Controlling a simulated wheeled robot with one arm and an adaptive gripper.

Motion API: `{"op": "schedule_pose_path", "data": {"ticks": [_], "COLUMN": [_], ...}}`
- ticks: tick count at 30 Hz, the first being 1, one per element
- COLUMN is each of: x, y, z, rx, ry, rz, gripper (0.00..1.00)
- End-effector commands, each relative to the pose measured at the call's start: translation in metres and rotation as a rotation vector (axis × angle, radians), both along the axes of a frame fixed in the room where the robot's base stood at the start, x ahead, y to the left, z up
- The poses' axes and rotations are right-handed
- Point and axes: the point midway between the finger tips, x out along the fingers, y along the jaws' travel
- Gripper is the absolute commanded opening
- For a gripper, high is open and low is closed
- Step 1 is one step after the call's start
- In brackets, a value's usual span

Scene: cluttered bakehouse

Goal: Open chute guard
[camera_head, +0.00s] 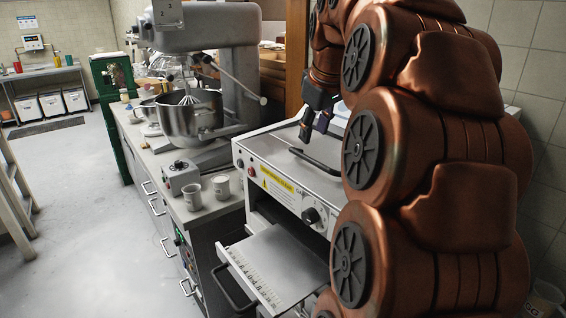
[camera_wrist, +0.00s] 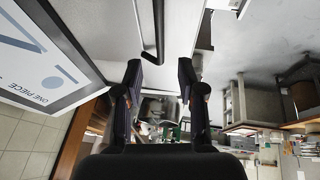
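A white machine (camera_head: 262,182) stands on the right of the counter. A long black bar handle (camera_head: 314,162) runs along its sloping top panel (camera_head: 300,145), which seems to be the chute guard and looks shut. My gripper (camera_head: 316,128) hangs above the panel, close to the handle and behind it in the head view. In the wrist view my gripper (camera_wrist: 160,78) has its two fingers apart with nothing between them. The black handle (camera_wrist: 152,28) shows just beyond the fingertips, against the pale panel (camera_wrist: 118,35); I see no contact. My arm hides the machine's right side.
A metal tray (camera_head: 280,268) sticks out low at the machine's front. A mixer with a steel bowl (camera_head: 190,115), a small grey control box (camera_head: 180,177) and two cups (camera_head: 221,187) stand to the left. A framed sign (camera_wrist: 40,55) is close by in the wrist view. The floor (camera_head: 65,190) at left is clear.

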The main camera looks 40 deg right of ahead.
Motion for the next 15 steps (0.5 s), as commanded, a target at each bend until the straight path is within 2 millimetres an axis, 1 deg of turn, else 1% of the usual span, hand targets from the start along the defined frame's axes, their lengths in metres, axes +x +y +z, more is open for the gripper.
{"op": "schedule_pose_path", "data": {"ticks": [11,15], "x": [0.008,0.012], "y": [0.031,0.049], "z": [-0.019,-0.032], "rx": [0.033,0.052], "ry": [0.027,0.046], "rz": [0.024,0.037], "gripper": [0.39,0.39]}}
